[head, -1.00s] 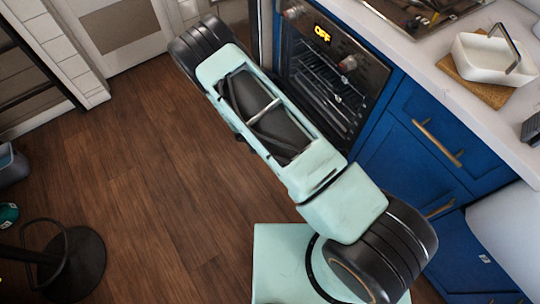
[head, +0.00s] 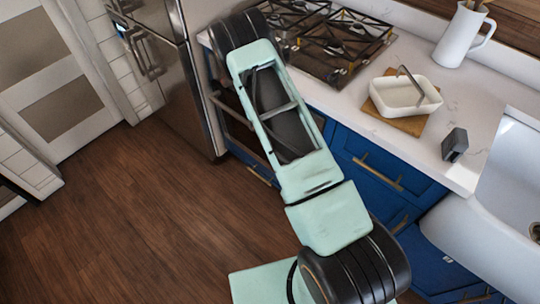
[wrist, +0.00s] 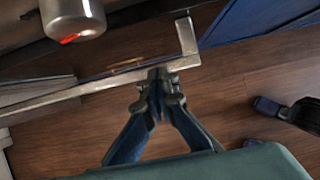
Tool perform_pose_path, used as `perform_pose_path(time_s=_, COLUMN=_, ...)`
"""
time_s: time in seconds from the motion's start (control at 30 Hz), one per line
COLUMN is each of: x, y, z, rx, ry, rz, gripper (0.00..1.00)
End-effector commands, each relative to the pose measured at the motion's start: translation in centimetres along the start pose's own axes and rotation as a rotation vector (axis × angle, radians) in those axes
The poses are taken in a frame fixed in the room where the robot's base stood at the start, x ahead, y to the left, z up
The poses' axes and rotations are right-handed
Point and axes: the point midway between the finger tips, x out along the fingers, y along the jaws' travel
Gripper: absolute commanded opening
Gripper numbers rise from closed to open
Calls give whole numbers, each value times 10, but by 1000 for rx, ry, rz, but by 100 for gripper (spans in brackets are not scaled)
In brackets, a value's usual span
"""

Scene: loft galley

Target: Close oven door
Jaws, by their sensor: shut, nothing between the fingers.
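The oven is mostly hidden behind my arm in the head view; a strip of its dark front (head: 236,125) shows left of the arm, beside the fridge. In the wrist view a silver oven knob with a red mark (wrist: 72,18) is close at the upper left. A pale metal bar with a bent right end (wrist: 100,88), apparently part of the oven door, crosses the view. My gripper (wrist: 160,74) is shut and empty, its tips at this bar near its right end. I cannot tell whether they touch. How far the door stands open is unclear.
The steel fridge (head: 170,75) stands left of the oven. Blue drawers (head: 375,170) with gold handles are to the right. The hob (head: 330,45), a white dish (head: 405,95) and a white jug (head: 463,38) are on the counter. The wooden floor (head: 140,210) at left is clear.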

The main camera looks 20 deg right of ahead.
Motion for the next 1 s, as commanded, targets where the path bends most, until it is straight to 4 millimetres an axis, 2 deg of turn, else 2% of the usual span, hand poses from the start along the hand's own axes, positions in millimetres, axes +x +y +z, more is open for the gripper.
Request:
perform_pose_path(time_s=0.03, x=0, y=-3, z=10, rx=5, ry=-2, rz=-2, gripper=0)
perform_pose_path(time_s=0.1, x=2, y=-4, z=17, rx=3, ry=-2, rz=-2, gripper=0)
perform_pose_path(time_s=0.4, x=8, y=-8, z=34, rx=3, ry=-5, rz=-3, gripper=0)
perform_pose_path(time_s=0.67, x=10, y=-8, z=36, rx=4, ry=-7, rz=-5, gripper=0)
perform_pose_path(time_s=1.0, x=8, y=-3, z=25, rx=1, ry=1, rz=-1, gripper=0)
